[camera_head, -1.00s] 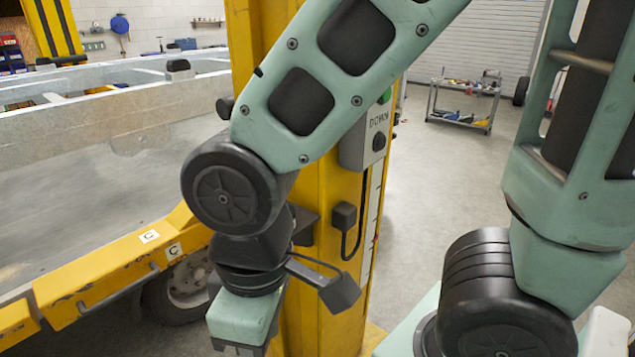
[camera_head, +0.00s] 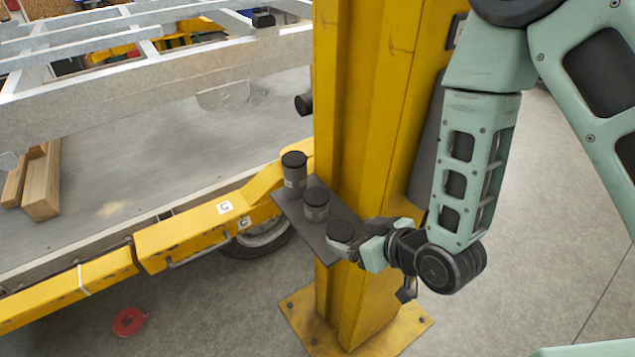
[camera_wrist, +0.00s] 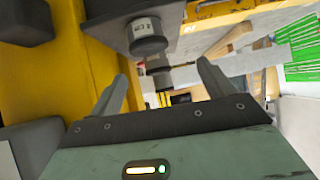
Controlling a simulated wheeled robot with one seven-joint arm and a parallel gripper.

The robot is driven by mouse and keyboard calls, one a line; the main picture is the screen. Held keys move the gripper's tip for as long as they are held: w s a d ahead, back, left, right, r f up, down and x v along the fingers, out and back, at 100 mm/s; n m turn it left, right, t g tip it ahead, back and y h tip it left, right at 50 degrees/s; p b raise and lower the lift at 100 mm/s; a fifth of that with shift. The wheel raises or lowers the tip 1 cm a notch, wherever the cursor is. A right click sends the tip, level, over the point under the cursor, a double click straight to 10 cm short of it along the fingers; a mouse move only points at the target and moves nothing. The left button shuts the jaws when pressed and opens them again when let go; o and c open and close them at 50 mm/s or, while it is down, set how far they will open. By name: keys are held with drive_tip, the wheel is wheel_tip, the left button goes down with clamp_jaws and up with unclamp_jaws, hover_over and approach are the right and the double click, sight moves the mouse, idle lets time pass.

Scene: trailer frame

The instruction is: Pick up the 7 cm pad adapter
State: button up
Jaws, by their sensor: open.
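Three dark grey cylindrical pad adapters of different heights stand in a row on a dark shelf (camera_head: 285,207) fixed to the yellow post. The tallest adapter (camera_head: 294,175) is farthest away, the middle adapter (camera_head: 316,206) stands between, and the shortest adapter (camera_head: 340,233) is nearest my gripper (camera_head: 355,246). Size labels are too small to read surely. My gripper is open and empty, close beside the shortest adapter; contact cannot be told. In the wrist view the scene appears upside down, and the nearest adapter (camera_wrist: 146,36) shows beyond and above the open fingers (camera_wrist: 162,72).
The yellow post (camera_head: 362,130) rises right behind the shelf. A yellow lift arm (camera_head: 190,235) and the grey trailer frame (camera_head: 150,90) lie to the left, with a wheel (camera_head: 262,240) below. A red round object (camera_head: 129,321) lies on the floor. Open floor is at right.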

wheel_tip(320, 180, up, 3)
drive_tip(key=d+t+p, duration=0.2)
drive_tip(key=p, duration=0.1)
drive_tip(key=t+b, duration=0.1)
drive_tip(key=b, duration=0.9)
approach(322, 201)
drive_tip(key=shift+w+d+f+y, duration=0.3)
drive_tip(key=shift+w+d+y, duration=0.1)
drive_tip(key=shift+w+d, duration=0.05)
drive_tip(key=shift+b, duration=0.5)
drive_tip(key=b, duration=0.6)
drive_tip(key=shift+w+a+f, duration=0.15)
drive_tip(key=shift+a, duration=0.05)
drive_tip(key=x, duration=0.2)
drive_tip(key=p+x, duration=0.1)
drive_tip(key=shift+w+a, duration=0.25)
drive_tip(key=shift+w, duration=0.1)
drive_tip(key=shift+a+x, duration=0.25)
drive_tip(key=shift+x, duration=2.8)
drive_tip(key=shift+s, duration=0.2)
